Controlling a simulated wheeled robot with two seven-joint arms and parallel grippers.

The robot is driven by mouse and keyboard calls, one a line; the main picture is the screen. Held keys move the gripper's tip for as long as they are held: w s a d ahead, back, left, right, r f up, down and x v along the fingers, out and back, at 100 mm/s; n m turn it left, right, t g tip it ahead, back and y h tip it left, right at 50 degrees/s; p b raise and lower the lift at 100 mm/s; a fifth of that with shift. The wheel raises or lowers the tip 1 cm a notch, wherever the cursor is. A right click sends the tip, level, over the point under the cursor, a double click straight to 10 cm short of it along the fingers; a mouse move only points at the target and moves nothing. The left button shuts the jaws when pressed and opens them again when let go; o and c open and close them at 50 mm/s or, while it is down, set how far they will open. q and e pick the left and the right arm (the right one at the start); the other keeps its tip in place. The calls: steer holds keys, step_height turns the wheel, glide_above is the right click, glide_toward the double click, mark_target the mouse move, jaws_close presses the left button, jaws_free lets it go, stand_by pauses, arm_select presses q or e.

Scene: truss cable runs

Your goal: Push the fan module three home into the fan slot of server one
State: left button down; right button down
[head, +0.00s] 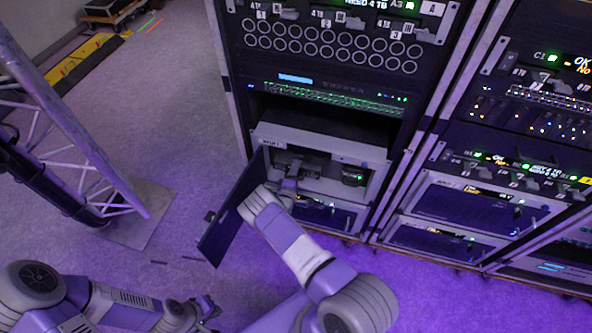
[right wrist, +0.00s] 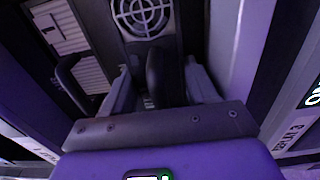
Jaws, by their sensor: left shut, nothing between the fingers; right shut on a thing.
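Server one (head: 375,160) is a pale-framed unit low in the middle rack, its dark door (head: 232,215) swung open to the left. My right gripper (head: 290,184) reaches into its open front. In the right wrist view my right gripper (right wrist: 165,90) is shut on the dark upright handle of a grey fan module (right wrist: 172,22) with a round grille. No number on the module is readable, and how deep it sits in the slot is hidden. A dark unit with a green light (head: 352,178) is in the right part of server one. My left gripper (head: 208,309) is shut and empty, low over the floor.
Another unit (head: 325,215) sits below server one. Dense gear and a panel of round ports (head: 330,45) are above. A second rack (head: 500,150) stands close at right. A truss (head: 75,130) on a base plate stands at left. Floor between is mostly clear.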

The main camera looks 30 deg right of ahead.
steer(key=shift+a+r, duration=0.15)
stand_by(0.3)
steer(key=shift+c, duration=1.2)
jaws_free()
steer(key=shift+w+d, duration=0.15)
steer(key=shift+d, duration=0.1)
steer(key=p+v, duration=0.2)
steer(key=v, duration=0.5)
steer(key=shift+s+a, duration=0.25)
steer(key=shift+s, duration=0.05)
